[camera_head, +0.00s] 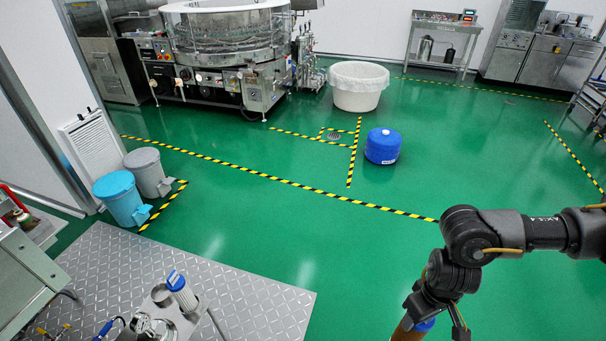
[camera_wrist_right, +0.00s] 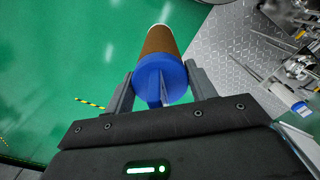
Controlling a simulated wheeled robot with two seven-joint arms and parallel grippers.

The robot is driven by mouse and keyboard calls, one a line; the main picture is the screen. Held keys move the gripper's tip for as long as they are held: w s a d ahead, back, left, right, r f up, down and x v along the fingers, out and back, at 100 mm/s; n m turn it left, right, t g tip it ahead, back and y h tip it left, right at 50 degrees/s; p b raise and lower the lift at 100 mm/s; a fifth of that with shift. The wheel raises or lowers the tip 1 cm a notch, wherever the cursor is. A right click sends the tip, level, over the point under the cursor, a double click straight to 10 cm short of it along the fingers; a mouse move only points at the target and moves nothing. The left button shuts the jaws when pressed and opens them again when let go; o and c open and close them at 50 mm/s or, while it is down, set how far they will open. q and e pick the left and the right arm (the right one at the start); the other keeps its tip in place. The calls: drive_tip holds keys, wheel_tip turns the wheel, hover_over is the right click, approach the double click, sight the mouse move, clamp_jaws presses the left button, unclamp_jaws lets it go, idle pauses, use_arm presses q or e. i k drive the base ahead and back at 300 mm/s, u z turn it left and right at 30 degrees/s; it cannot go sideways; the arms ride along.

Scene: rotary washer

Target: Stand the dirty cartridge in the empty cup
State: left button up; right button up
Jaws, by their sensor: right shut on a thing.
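The dirty cartridge (camera_head: 409,332) is brown with a blue cap. It hangs from my right gripper (camera_head: 432,314) at the bottom edge of the head view, over the green floor. In the right wrist view, the fingers of the gripper (camera_wrist_right: 160,88) are shut on the blue cap of the cartridge (camera_wrist_right: 160,42), and the brown body points away from them. Steel cup-like fittings (camera_head: 161,295) stand at the bottom of the head view, far left of the gripper; I cannot tell surely which is the empty cup. My left gripper is not in view.
A white cartridge (camera_head: 182,291) with a blue cap stands at the steel fittings. A tread-plate platform (camera_head: 250,292) lies around them. A light-blue bin (camera_head: 121,198), a grey bin (camera_head: 150,172) and a blue drum (camera_head: 382,146) stand farther off. The green floor between is clear.

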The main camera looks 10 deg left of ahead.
sight(163, 297)
drive_tip(key=i, duration=1.55)
drive_tip(key=u, duration=2.95)
drive_tip(key=i, duration=0.55)
drive_tip(key=u, duration=1.05)
